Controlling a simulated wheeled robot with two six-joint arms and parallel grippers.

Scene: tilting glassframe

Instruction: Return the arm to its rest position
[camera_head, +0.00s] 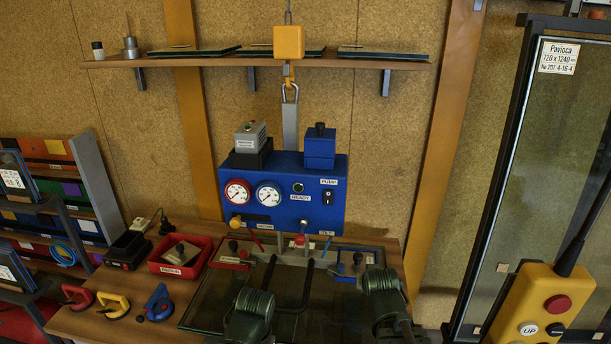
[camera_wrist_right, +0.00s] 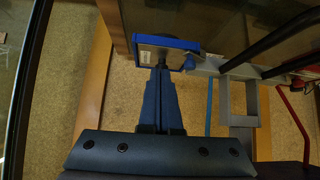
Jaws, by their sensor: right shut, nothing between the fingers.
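My right gripper (camera_wrist_right: 162,75) shows in the right wrist view as two dark blue fingers lying together, shut and empty. Its dark bolted mount fills the bottom of that view. The fingertips point toward a blue-edged plate (camera_wrist_right: 165,43); I cannot tell whether they touch it.
In the head view, a blue lifter box (camera_head: 285,190) with two gauges hangs from a hoist hook over a glass pane. A yellow pendant (camera_head: 532,310) hangs front right. A shelf (camera_head: 350,65) crosses the back wall. Grey framework (camera_wrist_right: 238,100) is beside the fingers in the wrist view.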

